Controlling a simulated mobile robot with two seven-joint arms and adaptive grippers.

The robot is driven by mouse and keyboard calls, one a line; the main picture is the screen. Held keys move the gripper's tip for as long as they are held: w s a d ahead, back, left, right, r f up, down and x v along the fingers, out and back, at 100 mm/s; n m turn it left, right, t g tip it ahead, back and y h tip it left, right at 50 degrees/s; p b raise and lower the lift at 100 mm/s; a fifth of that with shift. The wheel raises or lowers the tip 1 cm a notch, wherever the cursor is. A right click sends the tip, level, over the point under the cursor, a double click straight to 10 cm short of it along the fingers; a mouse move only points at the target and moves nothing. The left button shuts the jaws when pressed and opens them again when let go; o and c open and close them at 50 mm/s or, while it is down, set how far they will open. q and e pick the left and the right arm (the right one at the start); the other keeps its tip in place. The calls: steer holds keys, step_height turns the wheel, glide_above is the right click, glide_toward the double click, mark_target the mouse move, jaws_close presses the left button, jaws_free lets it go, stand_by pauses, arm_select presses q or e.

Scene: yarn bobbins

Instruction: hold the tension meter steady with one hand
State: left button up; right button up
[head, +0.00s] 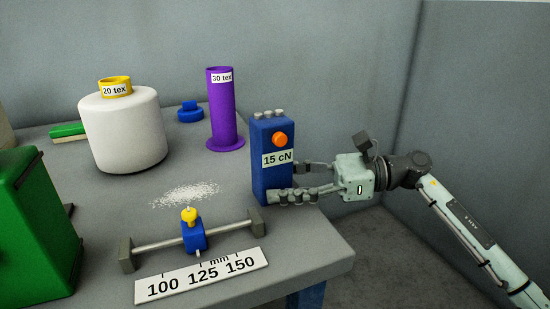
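The tension meter (270,155) is an upright blue box with a "15 cN" label, an orange knob and grey pegs on top. It stands on the grey table near the right edge. My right gripper (290,181) comes in low from the right, with one finger across the lower front of the meter and the other partly hidden behind its right edge. The fingers look closed on the meter, though the far contact is hidden. My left gripper is not in view.
On the table (310,250) are a white "20 tex" bobbin (124,130), a purple "30 tex" tube (222,110), a small blue part (190,115), a slider on a rod (193,235) and a mm scale (202,276). A green box (35,240) stands at left. Pale specks lie mid-table.

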steer(key=c, duration=0.6)
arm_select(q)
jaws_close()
arm_select(e)
steer(key=shift+c, duration=0.2)
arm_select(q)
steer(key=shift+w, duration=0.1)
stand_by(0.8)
